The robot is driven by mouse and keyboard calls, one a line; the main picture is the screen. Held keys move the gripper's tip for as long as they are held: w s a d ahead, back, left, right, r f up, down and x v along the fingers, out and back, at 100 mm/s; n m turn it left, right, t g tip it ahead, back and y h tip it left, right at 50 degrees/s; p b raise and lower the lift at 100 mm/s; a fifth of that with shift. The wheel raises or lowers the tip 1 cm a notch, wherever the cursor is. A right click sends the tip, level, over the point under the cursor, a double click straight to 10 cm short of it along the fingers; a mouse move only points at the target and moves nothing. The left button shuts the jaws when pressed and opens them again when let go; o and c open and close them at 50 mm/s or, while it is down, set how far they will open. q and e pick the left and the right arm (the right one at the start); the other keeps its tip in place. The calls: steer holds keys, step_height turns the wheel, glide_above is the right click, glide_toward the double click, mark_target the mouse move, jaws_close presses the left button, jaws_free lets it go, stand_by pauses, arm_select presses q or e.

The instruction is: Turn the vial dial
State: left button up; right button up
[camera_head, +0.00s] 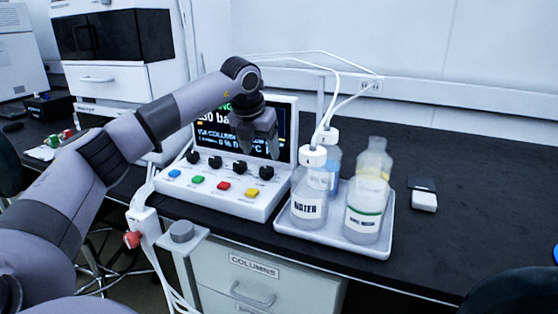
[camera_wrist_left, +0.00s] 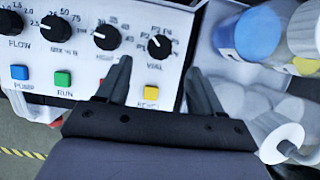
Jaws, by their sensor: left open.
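The vial dial (camera_head: 266,173) is the rightmost black knob in the row on the white control panel. In the left wrist view the vial dial (camera_wrist_left: 159,46) has a white pointer mark and a ring of printed labels. My left gripper (camera_head: 259,152) hangs fingers-down over the right end of the knob row, in front of the screen. It is open and empty. In the left wrist view my left gripper (camera_wrist_left: 157,67) has its fingers spread, with the dial just beyond the gap between the tips. My right gripper is not in view.
A yellow button (camera_wrist_left: 151,92) shows between the left fingers. Other knobs (camera_head: 240,168) sit close to the dial's left. A white tray (camera_head: 281,226) with several bottles and tubing stands just right of the panel. The black bench (camera_head: 465,215) is clear farther right.

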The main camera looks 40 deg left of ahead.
mark_target(266, 169)
arm_select(q)
steer(key=shift+w+a+f, duration=0.15)
steer(key=shift+w+f, duration=0.1)
steer(key=shift+f, duration=0.3)
steer(key=b+x, duration=0.1)
steer(key=x, duration=0.4)
steer(key=shift+s, duration=0.15)
steer(key=shift+w+f, duration=0.2)
steer(key=shift+f, duration=0.15)
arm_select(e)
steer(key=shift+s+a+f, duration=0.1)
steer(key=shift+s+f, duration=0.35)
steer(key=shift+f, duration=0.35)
arm_select(q)
steer(key=shift+c, duration=0.4)
steer(key=c, duration=1)
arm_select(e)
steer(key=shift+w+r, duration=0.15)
